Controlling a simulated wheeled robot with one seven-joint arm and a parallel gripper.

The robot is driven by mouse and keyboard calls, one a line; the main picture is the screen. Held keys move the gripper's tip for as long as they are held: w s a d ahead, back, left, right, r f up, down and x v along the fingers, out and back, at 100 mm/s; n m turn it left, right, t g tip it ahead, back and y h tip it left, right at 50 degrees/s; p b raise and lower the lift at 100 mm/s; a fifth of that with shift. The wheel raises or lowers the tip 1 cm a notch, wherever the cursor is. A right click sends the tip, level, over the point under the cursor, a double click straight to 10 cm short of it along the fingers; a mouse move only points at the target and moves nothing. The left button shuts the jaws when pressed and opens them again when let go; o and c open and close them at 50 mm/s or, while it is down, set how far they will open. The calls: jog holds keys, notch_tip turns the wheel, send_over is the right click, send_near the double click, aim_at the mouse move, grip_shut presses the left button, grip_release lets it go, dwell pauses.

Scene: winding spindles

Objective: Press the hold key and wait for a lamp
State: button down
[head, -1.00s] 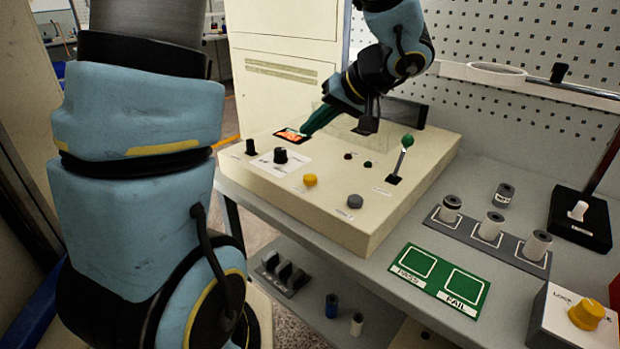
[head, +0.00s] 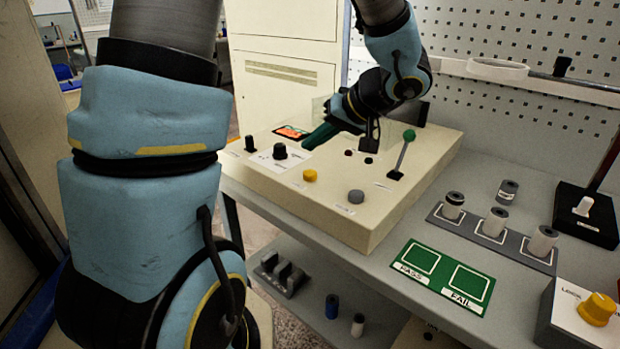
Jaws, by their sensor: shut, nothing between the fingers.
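A cream console (head: 285,197) stands on the bench. Its top bears a yellow round key (head: 310,175) and a grey round key (head: 356,196). Their labels are too small to read, so I cannot tell which is the hold key. Two small dark round spots, perhaps unlit lamps (head: 368,161), sit farther back. My gripper (head: 306,147) is shut and empty, its green fingers pointing down and left. It is above the panel, behind the yellow key and apart from it in the picture.
Black knobs (head: 280,151) and an orange display (head: 292,132) are at the left. A spindle rack (head: 470,227), a green PASS/FAIL mat (head: 410,274) and a box with a yellow knob (head: 597,308) lie to the right.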

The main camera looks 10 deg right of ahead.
aim_at(314, 174)
notch_tip(314, 174, down, 4)
jog(key=b, duration=0.3)
jog(key=shift+r, duration=0.1)
jog(key=shift+f+b, duration=0.9)
jog(key=shift+b, duration=0.8)
dwell(2.2)
jog(key=shift+r, duration=0.15)
jog(key=shift+r+p, duration=0.3)
jog(key=shift+r, duration=0.5)
jog(key=shift+r+p, duration=1.15)
jog(key=shift+r, duration=1.4)
jog(key=shift+f, duration=0.1)
